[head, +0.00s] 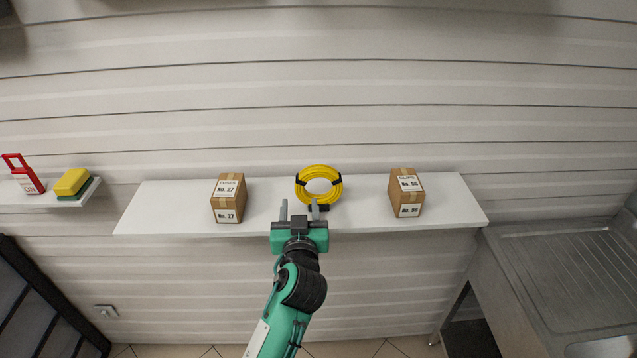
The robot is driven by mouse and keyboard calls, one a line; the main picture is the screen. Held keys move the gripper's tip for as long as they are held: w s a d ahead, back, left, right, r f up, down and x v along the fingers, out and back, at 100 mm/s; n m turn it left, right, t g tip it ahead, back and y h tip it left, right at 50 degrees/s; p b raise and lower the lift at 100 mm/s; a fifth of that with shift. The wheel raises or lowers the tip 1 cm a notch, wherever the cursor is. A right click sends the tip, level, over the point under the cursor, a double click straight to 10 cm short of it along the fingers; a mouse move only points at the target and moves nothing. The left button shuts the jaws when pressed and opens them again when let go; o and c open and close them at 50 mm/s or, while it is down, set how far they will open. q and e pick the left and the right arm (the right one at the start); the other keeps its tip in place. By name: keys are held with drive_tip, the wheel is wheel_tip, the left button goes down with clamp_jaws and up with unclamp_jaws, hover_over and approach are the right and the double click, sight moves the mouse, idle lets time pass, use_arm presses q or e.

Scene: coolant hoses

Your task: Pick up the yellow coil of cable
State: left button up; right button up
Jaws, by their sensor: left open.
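The yellow coil of cable (319,170) is on the white shelf (157,211), between two cardboard boxes. Dark ties or clips show at its left, right and lower side. My left gripper (299,209) is in front of the shelf's front edge, just below and slightly left of the coil in the picture. Its two grey fingers point toward the shelf and are apart, with nothing seen between them. The right finger overlaps the coil's lower edge in the picture; I cannot tell whether it touches. My right gripper is not in view.
A cardboard box marked No. 27 (229,198) stands left of the coil, and another box (406,192) stands right. A small shelf (47,201) at left holds a yellow and green sponge (73,184) and a red item (22,174). A metal sink unit (570,275) is at right.

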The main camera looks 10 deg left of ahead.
sight(300, 192)
use_arm(q)
drive_tip(key=shift+w+a, duration=0.15)
drive_tip(key=shift+w, duration=0.45)
drive_tip(key=shift+w+a+r+p, duration=0.1)
drive_tip(key=shift+w+r+p, duration=0.05)
drive_tip(key=shift+w+p, duration=0.25)
drive_tip(key=p+x, duration=0.1)
drive_tip(key=x, duration=0.2)
drive_tip(key=shift+w+a, duration=0.15)
drive_tip(key=shift+w, duration=0.15)
drive_tip(key=shift+w+a+f+p, duration=0.15)
drive_tip(key=shift+w+f+p, duration=0.05)
drive_tip(key=shift+w+p, duration=0.2)
drive_tip(key=shift+c, duration=1.1)
clamp_jaws()
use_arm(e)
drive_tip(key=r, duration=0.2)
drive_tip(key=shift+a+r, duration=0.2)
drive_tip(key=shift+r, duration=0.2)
use_arm(q)
drive_tip(key=shift+r, duration=0.1)
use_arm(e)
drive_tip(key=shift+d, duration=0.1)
